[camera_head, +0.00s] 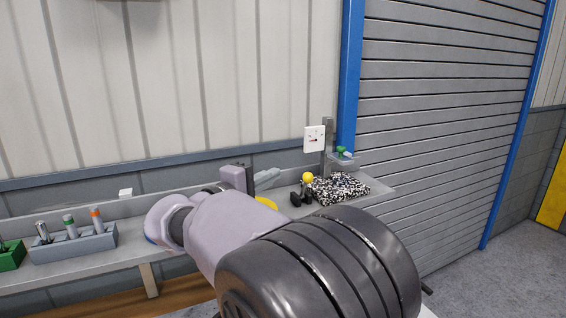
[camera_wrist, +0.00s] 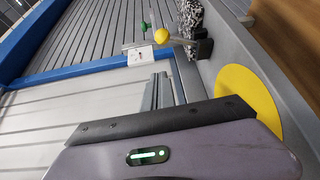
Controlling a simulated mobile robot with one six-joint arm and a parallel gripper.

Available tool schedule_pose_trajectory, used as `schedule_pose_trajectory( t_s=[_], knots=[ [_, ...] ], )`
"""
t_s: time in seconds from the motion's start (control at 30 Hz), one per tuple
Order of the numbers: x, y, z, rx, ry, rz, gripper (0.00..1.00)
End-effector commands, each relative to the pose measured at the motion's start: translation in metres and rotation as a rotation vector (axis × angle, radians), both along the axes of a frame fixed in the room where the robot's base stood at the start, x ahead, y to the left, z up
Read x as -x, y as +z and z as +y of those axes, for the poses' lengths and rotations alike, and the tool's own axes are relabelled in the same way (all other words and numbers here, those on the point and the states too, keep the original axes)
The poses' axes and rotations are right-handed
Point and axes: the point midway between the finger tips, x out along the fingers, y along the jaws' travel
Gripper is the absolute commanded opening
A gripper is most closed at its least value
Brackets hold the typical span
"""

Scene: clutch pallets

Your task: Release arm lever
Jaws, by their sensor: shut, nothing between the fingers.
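The lever with a yellow ball knob (camera_head: 307,178) stands on the bench at a black fixture (camera_head: 300,197), beside a speckled black-and-white block. In the wrist view my gripper's grey fingers (camera_wrist: 164,82) are together and empty, pointing toward the knob with a gap between. My arm hides part of the bench.
The speckled block (camera_head: 342,188) lies at the bench's right end. A white panel (camera_head: 314,138) on a post stands behind it. A yellow disc (camera_head: 266,202) lies on the bench beside my gripper. A grey holder (camera_head: 75,246) with several cylinders stands left. A shutter (camera_head: 440,110) is at right.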

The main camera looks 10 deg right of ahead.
Motion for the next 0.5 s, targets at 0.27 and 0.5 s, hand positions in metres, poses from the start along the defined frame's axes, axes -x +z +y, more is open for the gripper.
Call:
schedule_pose_trajectory(
  t_s=[0.27, 0.5],
  knots=[
    [0.017, -0.01, 0.025, 0.001, 0.002, 0.0, 0.0],
    [0.018, -0.011, 0.026, 0.001, 0.002, 0.0, 0.0]
  ],
)
